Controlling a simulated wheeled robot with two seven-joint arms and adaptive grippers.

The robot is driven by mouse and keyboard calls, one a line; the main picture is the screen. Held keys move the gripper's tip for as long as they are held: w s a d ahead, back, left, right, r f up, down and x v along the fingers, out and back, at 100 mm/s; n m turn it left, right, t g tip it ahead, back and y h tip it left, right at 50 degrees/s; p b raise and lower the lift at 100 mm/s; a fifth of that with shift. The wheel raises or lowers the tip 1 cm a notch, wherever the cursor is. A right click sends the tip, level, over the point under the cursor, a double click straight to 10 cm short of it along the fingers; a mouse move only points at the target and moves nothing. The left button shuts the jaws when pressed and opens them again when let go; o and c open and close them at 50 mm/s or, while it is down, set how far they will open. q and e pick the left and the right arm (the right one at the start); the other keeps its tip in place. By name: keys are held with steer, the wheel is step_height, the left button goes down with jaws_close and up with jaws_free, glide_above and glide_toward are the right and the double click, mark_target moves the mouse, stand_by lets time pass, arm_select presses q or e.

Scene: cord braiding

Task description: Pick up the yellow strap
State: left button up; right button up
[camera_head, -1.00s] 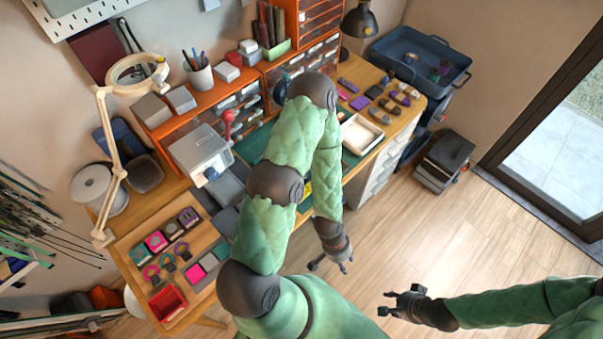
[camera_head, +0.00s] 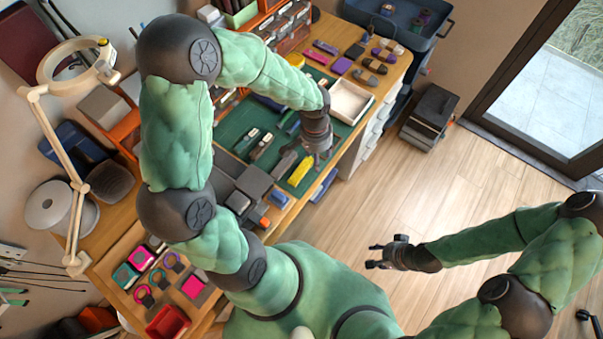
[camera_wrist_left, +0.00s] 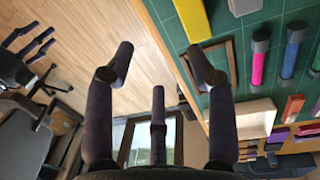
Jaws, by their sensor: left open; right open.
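The yellow strap (camera_head: 300,171) lies on the green cutting mat (camera_head: 236,121) near the bench's front edge. It also shows at the top of the left wrist view (camera_wrist_left: 193,20), cut off by the frame. My left gripper (camera_head: 322,158) is over the front edge of the bench, just right of the strap and apart from it. In the left wrist view its fingers (camera_wrist_left: 160,68) are spread with nothing between them. My right gripper (camera_head: 374,256) is open and empty over the floor, away from the bench.
A white tray (camera_head: 349,101) stands behind my left gripper. Grey blocks (camera_head: 255,183) sit left of the strap. Several cords and tools lie on the mat. A magnifier lamp (camera_head: 72,64) stands at the far left. The floor (camera_head: 385,185) before the bench is clear.

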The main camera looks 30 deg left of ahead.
arm_select(q)
steer(key=a+r+y, duration=0.1)
steer(key=a+r, duration=0.2)
steer(key=b, duration=0.3)
glide_above(309, 164)
step_height(309, 164, down, 6)
steer(key=shift+s+a+r, duration=0.1)
step_height(309, 164, down, 5)
steer(key=b, duration=0.3)
steer(key=c, duration=0.8)
